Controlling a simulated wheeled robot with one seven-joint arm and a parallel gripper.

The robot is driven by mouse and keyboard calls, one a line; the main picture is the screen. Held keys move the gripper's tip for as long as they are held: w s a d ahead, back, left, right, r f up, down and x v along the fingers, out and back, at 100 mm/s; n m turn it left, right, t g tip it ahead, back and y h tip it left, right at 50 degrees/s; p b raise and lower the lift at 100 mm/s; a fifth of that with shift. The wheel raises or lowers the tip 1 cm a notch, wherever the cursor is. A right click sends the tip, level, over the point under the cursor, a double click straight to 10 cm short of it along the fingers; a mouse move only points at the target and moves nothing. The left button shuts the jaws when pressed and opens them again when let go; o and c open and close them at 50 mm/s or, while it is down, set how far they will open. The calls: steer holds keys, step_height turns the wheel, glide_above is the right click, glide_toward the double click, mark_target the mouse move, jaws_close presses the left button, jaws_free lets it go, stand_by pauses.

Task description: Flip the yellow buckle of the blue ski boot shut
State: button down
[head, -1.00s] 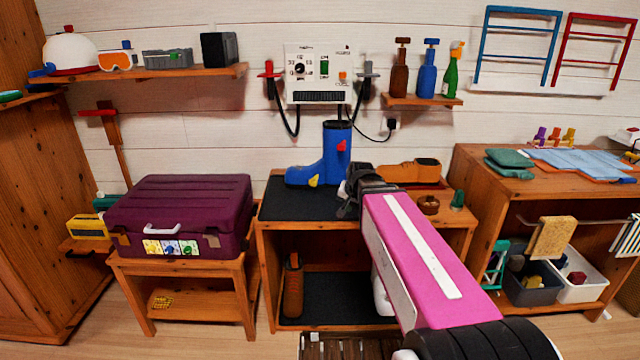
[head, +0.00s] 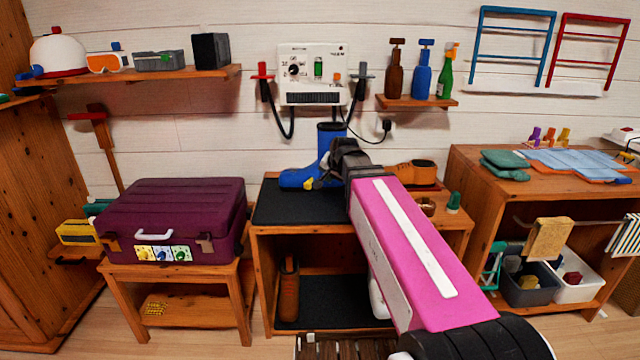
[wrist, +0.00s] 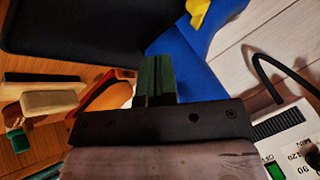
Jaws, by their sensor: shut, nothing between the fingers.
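The blue ski boot (head: 300,178) stands upright on the black mat (head: 280,208) on top of the wooden bench, toe to the left. Its yellow buckle (head: 309,183) shows low on the boot, near the instep; I cannot tell its exact angle. My gripper (head: 330,170) is at the boot's right side and hides part of the shaft. In the wrist view, the gripper's fingers (wrist: 157,78) are together and empty in front of the blue boot (wrist: 205,75). The yellow buckle (wrist: 197,12) is at the top there, apart from the fingers. The boot's red part is hidden now.
A wall panel (head: 312,75) with hanging hoses is behind the boot. A purple suitcase (head: 175,215) stands left. The mat's front left is clear.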

steer(key=x, duration=0.9)
steer(key=shift+w+a+f, duration=0.1)
steer(key=shift+w+f, duration=0.15)
steer(key=shift+w+a, duration=0.3)
steer(key=shift+a, duration=0.2)
steer(key=shift+w+a, duration=0.3)
steer(key=shift+a, duration=0.2)
steer(key=shift+w+a, duration=0.4)
steer(key=shift+a, duration=0.3)
